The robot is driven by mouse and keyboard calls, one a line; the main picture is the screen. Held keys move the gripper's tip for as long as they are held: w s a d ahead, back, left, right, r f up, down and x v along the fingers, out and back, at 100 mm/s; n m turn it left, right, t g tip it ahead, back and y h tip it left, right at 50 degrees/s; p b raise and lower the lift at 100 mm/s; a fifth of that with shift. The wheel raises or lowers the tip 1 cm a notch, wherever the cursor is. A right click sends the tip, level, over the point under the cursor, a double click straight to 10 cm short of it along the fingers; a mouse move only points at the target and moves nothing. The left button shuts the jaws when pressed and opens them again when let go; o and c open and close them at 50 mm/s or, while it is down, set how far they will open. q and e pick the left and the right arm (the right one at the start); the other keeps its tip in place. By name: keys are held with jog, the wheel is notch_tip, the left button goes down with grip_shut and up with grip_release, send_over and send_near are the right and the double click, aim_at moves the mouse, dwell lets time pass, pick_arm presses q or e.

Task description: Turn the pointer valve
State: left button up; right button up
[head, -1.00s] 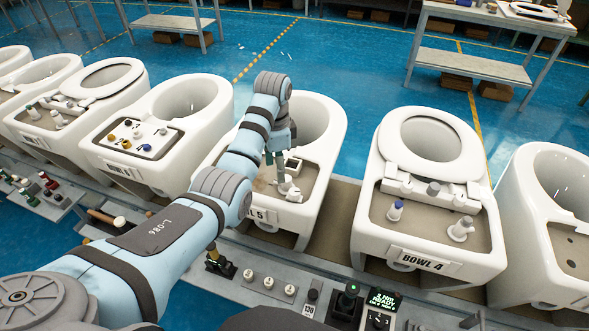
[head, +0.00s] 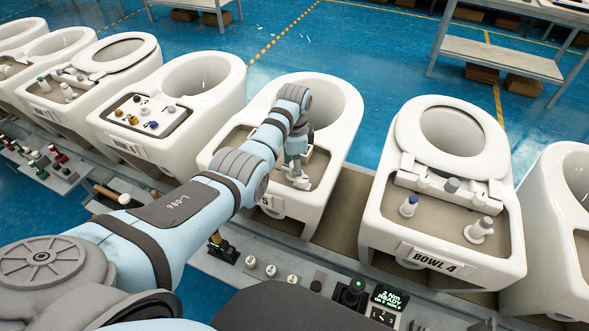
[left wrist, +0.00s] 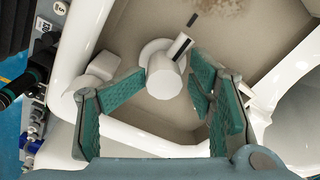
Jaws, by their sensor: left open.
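The pointer valve (left wrist: 166,76) is a white round knob with a black line, on the beige deck of a toilet bowl. In the left wrist view it lies between the fingers of my left gripper (left wrist: 165,105). The green finger pads are spread, with gaps visible on both sides of the knob. In the head view my left gripper (head: 297,160) points down over the rear deck of the middle bowl (head: 345,125), and a white fitting (head: 300,182) shows just under it. My arm and gripper hide part of this deck. My right gripper is not in view.
Other bowls stand in a row on both sides, including Bowl 4 (head: 440,200) at right. A white block (left wrist: 95,73) sits beside the knob in the wrist view. A grey console (head: 250,285) with knobs and a small display (head: 388,298) runs along the front.

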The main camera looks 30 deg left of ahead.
pick_arm(q)
jog(key=shift+s+d+f, duration=0.15)
jog(key=shift+f, duration=0.55)
jog(key=shift+w+f, duration=0.2)
jog(key=shift+w, duration=0.25)
jog(key=c, duration=0.5)
jog(key=shift+d+r, duration=0.1)
jog(key=shift+d, duration=0.05)
grip_shut()
jog(key=shift+w, duration=0.1)
